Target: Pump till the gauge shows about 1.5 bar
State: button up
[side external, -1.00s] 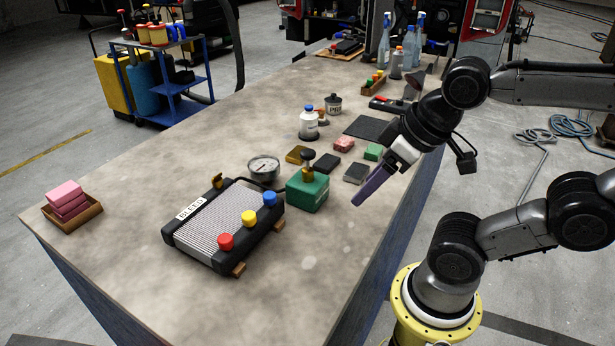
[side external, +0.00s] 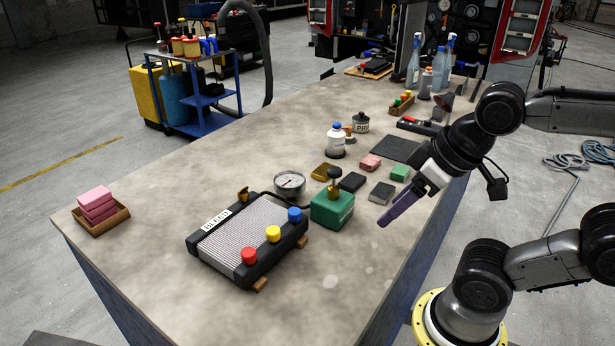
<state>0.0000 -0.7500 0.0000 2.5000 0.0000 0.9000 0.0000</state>
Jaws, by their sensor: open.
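The hand pump is a green box (side external: 331,208) with a dark knob (side external: 334,173) on a short brass-coloured stem on its top. The round gauge (side external: 289,184) with a pale dial stands just left of the pump, behind the radiator; its needle is too small to read. The radiator (side external: 247,238) has a black frame, a BLEED label and red, yellow and blue caps. My gripper (side external: 386,220), with long purple fingers, is open and empty. It is right of the pump, apart from it, pointing down and left; its fingers overlap in this view.
Small coloured blocks (side external: 370,163) and a dark mat (side external: 386,149) lie behind the pump. A white bottle with a blue cap (side external: 336,142) and a dark jar (side external: 361,123) stand farther back. A wooden tray (side external: 104,220) holds pink blocks at left. The bench front is clear.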

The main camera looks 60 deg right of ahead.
dwell(0.8)
jog(key=shift+s+f, duration=0.1)
jog(key=shift+s, duration=0.1)
jog(key=c, duration=0.4)
jog(key=shift+m+g, duration=0.4)
jog(key=shift+m, duration=0.3)
jog(key=r, duration=0.1)
jog(key=w+r, duration=0.1)
jog(key=r, duration=0.2)
jog(key=shift+w+d+r, duration=0.15)
jog(key=shift+w+r, duration=0.1)
jog(key=shift+w, duration=0.15)
grip_shut()
jog(key=w+d+r+m+g, duration=0.2)
jog(key=w+d, duration=0.1)
jog(key=w, duration=0.4)
jog(key=w+d+r+m+g, duration=0.2)
jog(key=w+d+r, duration=0.15)
jog(key=w, duration=0.35)
jog(key=shift+m+g, duration=0.3)
jog(key=shift+g, duration=0.1)
jog(key=shift+w+d+f, duration=0.45)
jog(key=shift+d+f, duration=0.15)
jog(key=shift+f, duration=1.15)
jog(key=shift+w+d+f, duration=0.45)
jog(key=shift+d+f, duration=0.2)
jog(key=shift+f, duration=1.1)
jog(key=shift+w+d+f, duration=0.45)
jog(key=shift+d+f, duration=0.15)
jog(key=shift+f, duration=1.15)
